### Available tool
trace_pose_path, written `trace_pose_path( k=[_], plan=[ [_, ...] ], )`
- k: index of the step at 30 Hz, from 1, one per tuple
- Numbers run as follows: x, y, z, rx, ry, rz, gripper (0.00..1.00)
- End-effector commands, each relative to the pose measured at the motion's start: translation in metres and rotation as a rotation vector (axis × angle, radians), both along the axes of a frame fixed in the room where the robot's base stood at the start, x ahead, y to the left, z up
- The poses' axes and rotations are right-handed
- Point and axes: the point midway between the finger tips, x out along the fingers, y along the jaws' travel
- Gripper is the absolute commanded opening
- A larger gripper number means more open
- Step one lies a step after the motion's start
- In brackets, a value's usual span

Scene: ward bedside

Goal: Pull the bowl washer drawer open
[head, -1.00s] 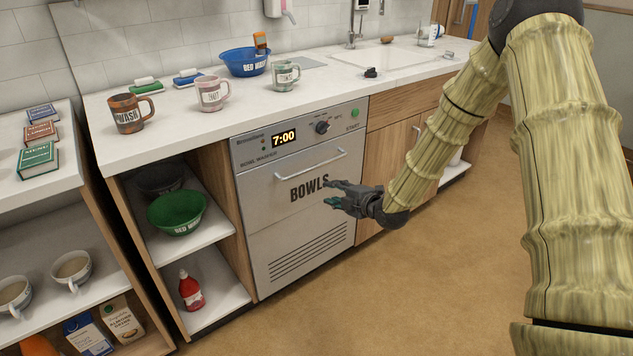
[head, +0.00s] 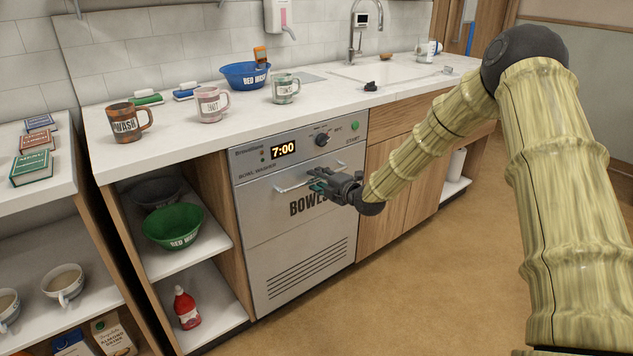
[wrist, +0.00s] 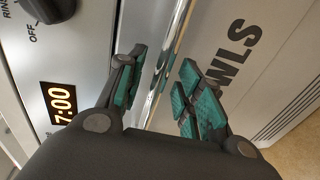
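The bowl washer (head: 255,225) is a grey front-loading unit under the counter, marked "BOWLS", with its drawer front flush as far as I can see. Its bar handle (head: 292,186) runs across the upper front, its right part hidden behind my gripper (head: 315,186). In the wrist view the handle (wrist: 168,60) passes between the green-padded fingers of my gripper (wrist: 160,95). The fingers are open, one on each side of the bar, with gaps visible. I cannot tell whether either pad touches it.
A knob (head: 321,139) and a 7:00 display (head: 283,149) sit just above the handle. Mugs and a blue bowl (head: 246,76) stand on the counter (head: 180,135). Open shelves with a green bowl (head: 173,227) are to the left. The floor (head: 380,310) in front is clear.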

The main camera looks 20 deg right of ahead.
Motion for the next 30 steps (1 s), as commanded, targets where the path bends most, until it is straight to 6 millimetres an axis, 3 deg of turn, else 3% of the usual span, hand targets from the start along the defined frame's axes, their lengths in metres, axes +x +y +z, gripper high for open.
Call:
trace_pose_path(
  k=[6, 14, 21, 30],
  plan=[
    [0.0110, 0.0040, -0.0027, 0.000, 0.001, 0.000, 0.35],
    [0.0116, 0.0043, -0.0027, 0.001, 0.001, 0.000, 0.35],
    [0.0115, 0.0042, -0.0027, 0.001, 0.001, 0.000, 0.00],
    [0.0100, 0.0067, -0.0030, 0.000, 0.002, 0.003, 0.00]
  ],
)
